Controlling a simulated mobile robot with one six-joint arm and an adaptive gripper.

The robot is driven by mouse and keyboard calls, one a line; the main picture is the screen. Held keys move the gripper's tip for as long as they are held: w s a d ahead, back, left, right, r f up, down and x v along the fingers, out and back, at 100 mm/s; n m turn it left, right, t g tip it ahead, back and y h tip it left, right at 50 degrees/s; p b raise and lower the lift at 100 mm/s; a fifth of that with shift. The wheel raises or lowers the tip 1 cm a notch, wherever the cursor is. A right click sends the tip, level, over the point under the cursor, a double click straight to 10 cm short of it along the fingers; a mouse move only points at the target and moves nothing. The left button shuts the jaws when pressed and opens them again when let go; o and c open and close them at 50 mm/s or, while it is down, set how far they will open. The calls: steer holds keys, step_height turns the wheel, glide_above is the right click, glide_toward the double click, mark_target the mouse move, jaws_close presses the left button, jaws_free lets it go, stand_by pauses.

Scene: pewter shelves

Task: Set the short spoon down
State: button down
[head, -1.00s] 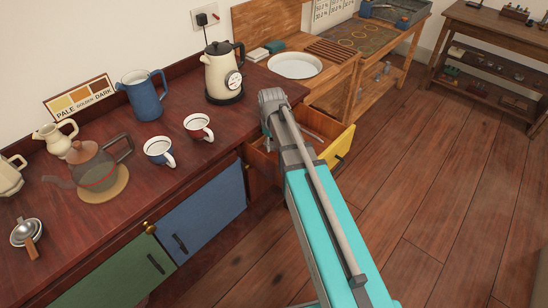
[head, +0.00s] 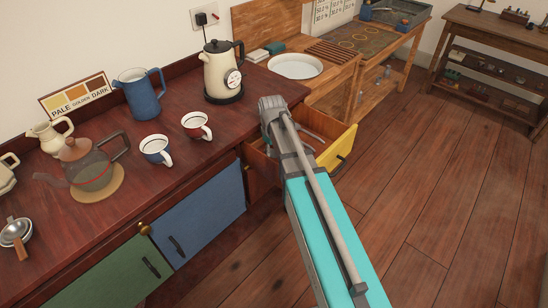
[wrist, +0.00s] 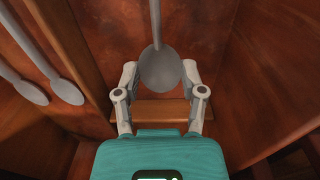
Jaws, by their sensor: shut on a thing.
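A grey spoon (wrist: 160,74) is in my gripper (wrist: 160,68) in the wrist view. Its bowl sits between the two fingertips and its handle runs away to the top edge. My gripper is shut on it. Beneath is the reddish-brown floor of an open drawer, and I cannot tell whether the spoon touches it. In the head view the yellow-fronted drawer (head: 338,148) stands open under the counter. My arm's end is over it and hides the fingers and the spoon.
Two more grey spoons (wrist: 66,92) lie left of a wooden divider (wrist: 88,50) in the wrist view. On the counter are a kettle (head: 220,72), a blue jug (head: 139,95), two cups (head: 155,150), a glass teapot (head: 88,168) and a strainer (head: 15,232).

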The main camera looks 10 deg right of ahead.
mark_target(272, 154)
steer(key=shift+f+b, duration=0.35)
steer(key=shift+f, duration=0.3)
steer(key=shift+f+b, duration=0.4)
steer(key=shift+c, duration=0.9)
jaws_free()
steer(key=shift+r, duration=0.15)
step_height(272, 154, up, 12)
steer(key=p, duration=1.2)
steer(key=shift+r+p, duration=0.25)
steer(key=shift+p, duration=0.15)
steer(key=s+m, duration=0.2)
steer(key=s, duration=0.3)
steer(key=s+d+m, duration=0.1)
steer(key=s+m, duration=0.1)
steer(key=s, duration=0.3)
steer(key=s+d+m, duration=0.1)
steer(key=s+m, duration=0.2)
steer(key=s, duration=0.2)
steer(key=shift+s, duration=0.15)
